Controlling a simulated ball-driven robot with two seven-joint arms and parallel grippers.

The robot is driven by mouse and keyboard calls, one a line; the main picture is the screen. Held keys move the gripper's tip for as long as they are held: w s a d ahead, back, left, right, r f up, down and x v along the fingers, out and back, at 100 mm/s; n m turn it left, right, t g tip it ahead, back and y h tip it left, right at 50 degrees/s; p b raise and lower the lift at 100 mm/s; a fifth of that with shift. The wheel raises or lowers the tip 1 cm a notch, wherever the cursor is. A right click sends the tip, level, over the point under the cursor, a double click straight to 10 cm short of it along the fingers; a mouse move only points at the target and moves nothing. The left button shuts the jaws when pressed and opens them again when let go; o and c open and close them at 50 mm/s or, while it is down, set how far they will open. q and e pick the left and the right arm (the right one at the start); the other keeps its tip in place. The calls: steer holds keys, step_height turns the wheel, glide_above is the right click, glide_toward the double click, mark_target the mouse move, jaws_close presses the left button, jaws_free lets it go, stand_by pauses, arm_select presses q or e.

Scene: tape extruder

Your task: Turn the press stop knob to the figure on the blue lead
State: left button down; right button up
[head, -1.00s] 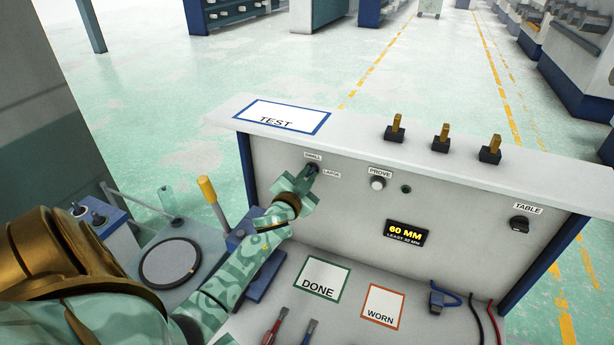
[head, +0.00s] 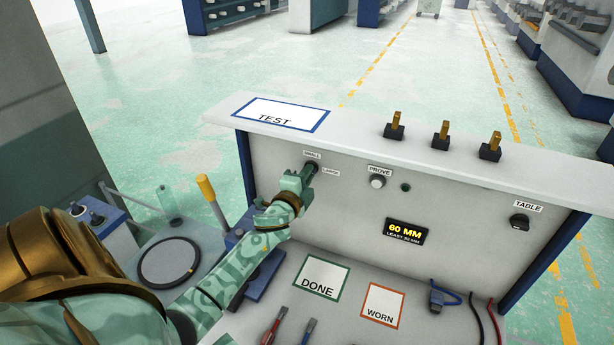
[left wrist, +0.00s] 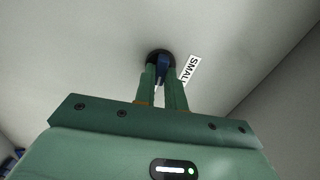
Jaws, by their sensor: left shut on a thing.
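The dark round knob (head: 314,164) sits on the upright panel between the labels SMALL and LARGE. My left gripper (head: 307,170) is shut on it. In the left wrist view, my fingers (left wrist: 163,80) grip a blue grip piece (left wrist: 162,66) that stands out from the knob's black round base, beside the SMALL label. The fingers partly hide the knob, so I cannot tell its exact pointing. A blue lead (head: 455,293) with a blue connector (head: 437,298) lies at the panel's lower right; I cannot read a figure on it. My right gripper is not in view.
The display (head: 406,232) reads 60 MM, LEAST 32 MM. DONE (head: 317,278) and WORN (head: 383,305) cards lie on the bench.

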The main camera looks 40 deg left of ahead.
arm_select(q)
steer(key=shift+m, duration=0.5)
steer(key=c, duration=1.5)
jaws_free()
steer(key=shift+o, duration=0.2)
steer(key=b+v, duration=0.1)
steer(key=v, duration=1.5)
steer(key=shift+s, duration=0.2)
